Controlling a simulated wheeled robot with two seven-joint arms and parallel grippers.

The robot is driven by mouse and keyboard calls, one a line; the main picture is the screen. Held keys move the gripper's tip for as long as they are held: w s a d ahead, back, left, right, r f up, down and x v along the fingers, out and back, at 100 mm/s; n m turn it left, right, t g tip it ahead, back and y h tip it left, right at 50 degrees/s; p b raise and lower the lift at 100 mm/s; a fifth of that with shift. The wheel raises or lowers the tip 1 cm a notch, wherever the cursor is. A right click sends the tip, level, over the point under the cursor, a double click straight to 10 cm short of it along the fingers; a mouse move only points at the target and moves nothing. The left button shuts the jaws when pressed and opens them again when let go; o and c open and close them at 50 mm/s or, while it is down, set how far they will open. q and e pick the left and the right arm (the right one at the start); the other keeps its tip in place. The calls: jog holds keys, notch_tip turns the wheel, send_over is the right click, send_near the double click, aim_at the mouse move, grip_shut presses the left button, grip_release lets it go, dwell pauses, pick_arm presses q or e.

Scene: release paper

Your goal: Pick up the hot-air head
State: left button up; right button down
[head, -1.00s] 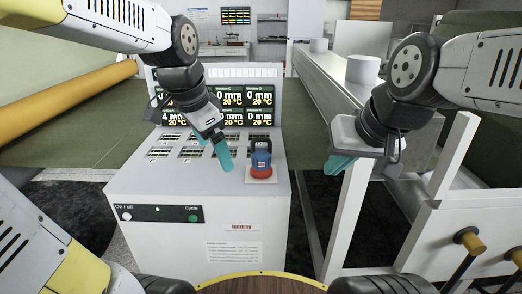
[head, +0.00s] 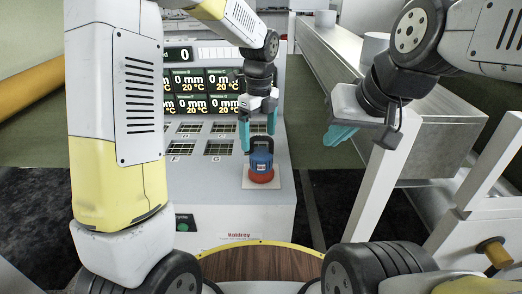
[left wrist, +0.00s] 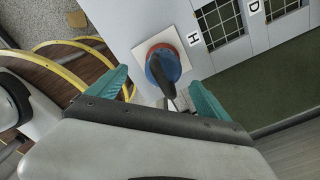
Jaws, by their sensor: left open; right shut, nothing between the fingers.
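The hot-air head (head: 261,167) is a blue body with a red-orange base and a dark handle on top. It stands upright on a pale square plate (head: 279,180) at the right front of the machine's top. My left gripper (head: 258,137) is open, pointing down just above it, with its teal fingers on either side of the handle area. In the left wrist view the hot-air head (left wrist: 163,66) lies ahead between the open fingers (left wrist: 154,92); I cannot tell whether they touch it. My right gripper (head: 340,136) is shut and empty, off to the right.
The white machine (head: 240,208) has several labelled grid windows and a display panel (head: 203,92) behind them. A white rail frame (head: 370,185) stands at the right under my right arm. A round wooden surface (head: 262,262) is at the bottom front.

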aim_at(262, 151)
pick_arm(q)
jog(key=shift+w+d+f+m, duration=0.25)
jog(key=shift+w+f+m, duration=0.1)
jog(key=shift+f, duration=0.25)
notch_tip(262, 151, down, 7)
jog(key=shift+s+d+f, duration=0.1)
jog(key=shift+s+f, duration=0.05)
jog(key=shift+f, duration=0.05)
jog(key=shift+r, duration=0.1)
grip_shut()
